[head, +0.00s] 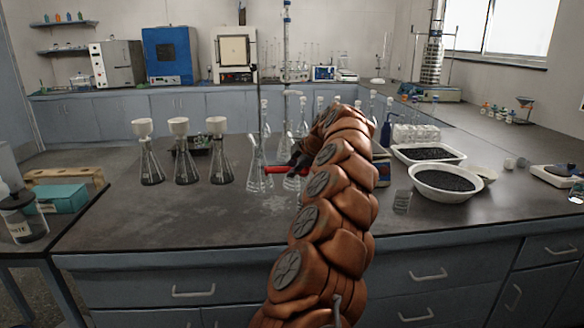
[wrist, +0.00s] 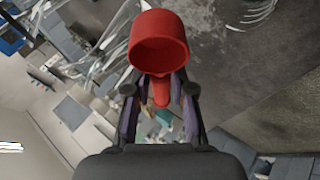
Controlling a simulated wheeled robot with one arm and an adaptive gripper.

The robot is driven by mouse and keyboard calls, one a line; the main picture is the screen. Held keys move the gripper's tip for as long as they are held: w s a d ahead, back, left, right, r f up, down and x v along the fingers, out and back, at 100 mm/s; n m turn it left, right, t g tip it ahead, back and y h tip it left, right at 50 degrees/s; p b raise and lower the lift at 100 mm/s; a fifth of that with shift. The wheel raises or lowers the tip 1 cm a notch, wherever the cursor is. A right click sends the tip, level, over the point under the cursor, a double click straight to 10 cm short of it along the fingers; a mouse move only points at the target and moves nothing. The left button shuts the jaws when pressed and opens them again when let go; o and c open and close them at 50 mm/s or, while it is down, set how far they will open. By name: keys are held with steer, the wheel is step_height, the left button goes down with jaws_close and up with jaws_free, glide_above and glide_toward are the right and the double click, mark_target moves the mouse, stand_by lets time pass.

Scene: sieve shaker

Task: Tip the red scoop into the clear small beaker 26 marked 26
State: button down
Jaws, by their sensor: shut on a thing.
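My gripper (head: 298,160) is shut on the red scoop (head: 276,169), held above the bench among the glassware at the middle. In the wrist view the scoop's round cup (wrist: 158,42) sits beyond my fingertips (wrist: 158,88), its mouth turned toward the camera. Its short handle lies between the fingers. The inside of the cup looks plain red; I make out no contents.
Flasks with white funnels (head: 182,150) stand left. More tall glassware crowds behind my gripper. The front left of the bench (head: 150,215) is clear.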

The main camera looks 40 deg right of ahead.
steer(key=shift+r+p, duration=0.25)
steer(key=shift+p, duration=0.65)
steer(key=shift+g+p, duration=0.3)
steer(key=shift+p, duration=0.15)
steer(key=g+y+p, duration=0.1)
steer(key=p, duration=0.5)
steer(key=shift+r, duration=0.15)
steer(key=p, duration=0.2)
steer(key=shift+w+d+r+m+g+p, duration=0.1)
steer(key=shift+d+r+m+g+p, duration=0.05)
steer(key=shift+m+g+p, duration=0.2)
steer(key=g+y+p, duration=0.1)
steer(key=p, duration=0.4)
steer(key=shift+p, duration=0.3)
steer(key=shift+p, duration=0.3)
steer(key=p, duration=0.2)
steer(key=shift+w+r+g+y+p, duration=0.1)
steer(key=shift+r+g+y+p, duration=0.15)
steer(key=shift+g+y+p, duration=0.1)
steer(key=shift+m+p, duration=0.25)
steer(key=shift+p, duration=0.5)
